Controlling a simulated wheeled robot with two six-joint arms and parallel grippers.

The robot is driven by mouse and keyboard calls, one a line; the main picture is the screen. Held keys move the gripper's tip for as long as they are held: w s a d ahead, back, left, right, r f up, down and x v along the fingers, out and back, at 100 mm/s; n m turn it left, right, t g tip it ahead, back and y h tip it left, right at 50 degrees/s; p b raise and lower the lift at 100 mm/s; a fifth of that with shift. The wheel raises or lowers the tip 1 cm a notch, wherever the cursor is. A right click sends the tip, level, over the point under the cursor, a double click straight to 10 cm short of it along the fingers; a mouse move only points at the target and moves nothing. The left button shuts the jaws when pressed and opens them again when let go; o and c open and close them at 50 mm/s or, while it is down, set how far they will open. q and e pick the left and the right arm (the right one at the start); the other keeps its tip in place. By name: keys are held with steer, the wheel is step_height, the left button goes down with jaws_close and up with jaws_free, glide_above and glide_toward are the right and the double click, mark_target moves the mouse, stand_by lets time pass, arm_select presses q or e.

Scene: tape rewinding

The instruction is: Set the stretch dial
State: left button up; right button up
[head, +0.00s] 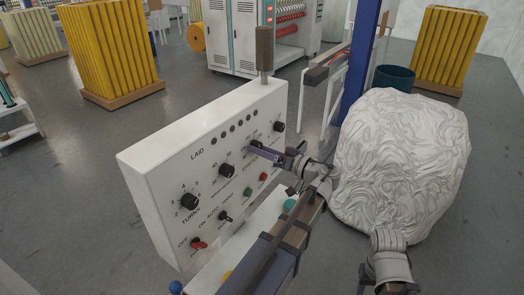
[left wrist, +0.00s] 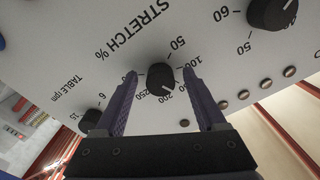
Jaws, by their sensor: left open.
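The stretch dial (left wrist: 160,78) is a round black knob with a white pointer mark on the white control panel (head: 145,165). In the left wrist view its mark lies toward the 200 side of the scale. My left gripper (left wrist: 159,80) is open, with one finger on each side of the dial; contact cannot be told. In the head view my left gripper (head: 252,147) faces the panel and largely hides this dial. My right gripper is not in view; only a right arm part shows at the lower right.
Neighbouring knobs are the table rpm dial (left wrist: 90,119) and a dial marked 50 and 60 (left wrist: 270,13). The turns dial (head: 190,201), a red switch (head: 199,244) and coloured buttons share the panel. A large white wrapped bundle (head: 400,160) stands at the right.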

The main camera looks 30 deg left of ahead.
arm_select(q)
steer(key=shift+c, duration=0.4)
jaws_close()
steer(key=shift+m, duration=0.3)
steer(key=m, duration=1.8)
steer(key=shift+s+r+p, duration=0.1)
steer(key=shift+r+p, duration=0.25)
steer(key=shift+p, duration=0.05)
steer(key=shift+m, duration=0.4)
